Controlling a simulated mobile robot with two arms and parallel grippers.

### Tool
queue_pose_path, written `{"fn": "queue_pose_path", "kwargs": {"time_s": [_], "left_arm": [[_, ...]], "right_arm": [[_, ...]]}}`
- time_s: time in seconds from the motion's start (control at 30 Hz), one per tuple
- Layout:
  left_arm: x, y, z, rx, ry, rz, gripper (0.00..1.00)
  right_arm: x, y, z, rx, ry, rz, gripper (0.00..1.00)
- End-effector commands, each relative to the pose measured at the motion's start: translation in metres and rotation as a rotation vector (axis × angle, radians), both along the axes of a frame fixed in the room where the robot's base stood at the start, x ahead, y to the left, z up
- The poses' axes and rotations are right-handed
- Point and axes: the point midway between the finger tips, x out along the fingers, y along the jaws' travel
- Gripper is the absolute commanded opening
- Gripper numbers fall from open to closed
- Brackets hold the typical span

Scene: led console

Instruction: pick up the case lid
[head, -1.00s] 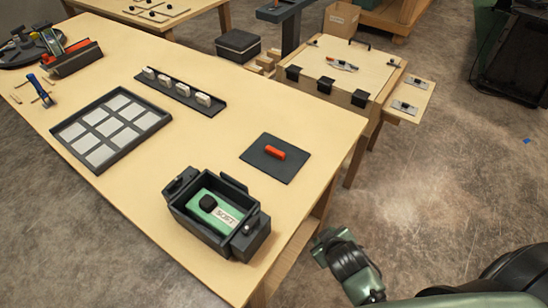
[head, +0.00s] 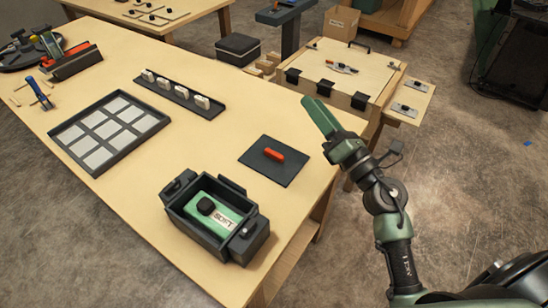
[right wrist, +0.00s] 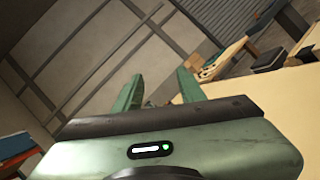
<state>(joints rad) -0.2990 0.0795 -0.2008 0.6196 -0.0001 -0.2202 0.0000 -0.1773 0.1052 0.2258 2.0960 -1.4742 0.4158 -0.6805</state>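The case lid (head: 265,170) looks to be the flat dark plate with a red handle (head: 274,154) on top. It lies flat on the wooden table near its right edge. The open dark case (head: 178,207) stands in front of it and holds a green block (head: 217,210) with a black knob and a printed label. My right gripper (head: 315,108) is raised beyond the table's right edge, up and right of the lid and apart from it. In the right wrist view its two green fingers (right wrist: 159,80) stand apart with nothing between them. My left gripper is not in view.
A dark tray of pale square tiles (head: 68,138) and a dark strip with several white blocks (head: 150,91) lie left of the lid. Tools lie at the table's far left. A lower wooden bench (head: 325,85) stands behind. The table around the lid is bare.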

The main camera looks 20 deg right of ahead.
Motion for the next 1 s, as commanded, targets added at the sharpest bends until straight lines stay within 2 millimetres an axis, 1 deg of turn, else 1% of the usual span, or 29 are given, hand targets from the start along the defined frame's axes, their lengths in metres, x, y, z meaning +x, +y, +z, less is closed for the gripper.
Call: {"fn": "queue_pose_path", "kwargs": {"time_s": [0.03,0.07,0.1,0.17,0.2,0.3,0.4,0.5,0.57,0.77,0.97,1.0], "left_arm": [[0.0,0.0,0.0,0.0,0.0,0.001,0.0],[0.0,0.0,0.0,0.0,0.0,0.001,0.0],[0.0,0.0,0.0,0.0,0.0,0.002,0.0],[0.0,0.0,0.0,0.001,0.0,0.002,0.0],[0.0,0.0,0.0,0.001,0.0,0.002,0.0],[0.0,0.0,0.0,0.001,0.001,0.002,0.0],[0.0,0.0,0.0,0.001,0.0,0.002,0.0],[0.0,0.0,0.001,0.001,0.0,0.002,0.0],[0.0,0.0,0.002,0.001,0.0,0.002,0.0],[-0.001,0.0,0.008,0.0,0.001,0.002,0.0],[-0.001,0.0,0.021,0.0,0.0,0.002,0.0],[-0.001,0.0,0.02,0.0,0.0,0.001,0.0]], "right_arm": [[0.006,0.011,-0.014,-0.162,0.015,0.042,0.4],[0.008,0.017,-0.025,-0.257,0.029,0.072,0.4],[0.01,0.023,-0.042,-0.376,0.054,0.109,0.4],[0.011,0.028,-0.067,-0.532,0.097,0.165,0.4],[0.011,0.028,-0.083,-0.62,0.127,0.2,0.4],[0.007,0.026,-0.118,-0.789,0.199,0.279,0.4],[0.002,0.022,-0.141,-0.887,0.253,0.335,0.4],[0.0,0.02,-0.153,-0.931,0.28,0.363,0.4],[0.003,0.023,-0.157,-0.938,0.288,0.372,0.4],[0.019,0.037,-0.163,-0.938,0.287,0.373,0.4],[0.038,0.059,-0.166,-0.933,0.285,0.373,0.4],[0.043,0.061,-0.171,-0.934,0.287,0.372,0.4]]}}
